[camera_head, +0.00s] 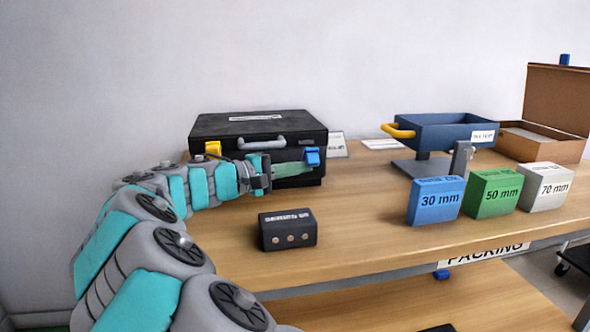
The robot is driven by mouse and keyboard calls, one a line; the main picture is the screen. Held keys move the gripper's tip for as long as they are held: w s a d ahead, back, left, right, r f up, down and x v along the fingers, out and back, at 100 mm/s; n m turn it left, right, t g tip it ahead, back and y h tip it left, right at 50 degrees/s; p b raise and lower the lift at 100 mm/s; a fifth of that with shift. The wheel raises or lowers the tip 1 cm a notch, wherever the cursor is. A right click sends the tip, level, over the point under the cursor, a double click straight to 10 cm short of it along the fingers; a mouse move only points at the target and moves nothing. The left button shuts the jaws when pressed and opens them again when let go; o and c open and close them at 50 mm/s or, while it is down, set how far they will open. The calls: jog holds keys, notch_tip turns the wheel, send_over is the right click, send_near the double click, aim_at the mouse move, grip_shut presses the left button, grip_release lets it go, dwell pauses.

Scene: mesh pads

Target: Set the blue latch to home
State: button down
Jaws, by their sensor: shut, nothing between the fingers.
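The blue latch (313,157) is on the front right of a closed black case (270,126) with a grey handle. A yellow latch (212,149) is on the front left of the same case. My gripper (300,168) reaches in from the left in front of the case. Its greenish fingers are shut and empty, with the tips close to the lower left of the blue latch. I cannot tell whether they touch it. My arm hides part of the case's lower left front.
A small black block (287,230) stands in front of the case. Blue (435,202), green (494,194) and white (546,187) blocks stand at the right. A blue tray (440,132) with a yellow handle and an open cardboard box (548,148) are behind them. The middle of the table (365,215) is clear.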

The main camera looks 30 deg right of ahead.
jog(key=shift+d+r+p, duration=0.1)
jog(key=shift+r+p, duration=0.35)
jog(key=shift+r, duration=0.9)
jog(key=a, duration=0.8)
jog(key=shift+f+b, duration=0.25)
jog(key=shift+b, duration=0.15)
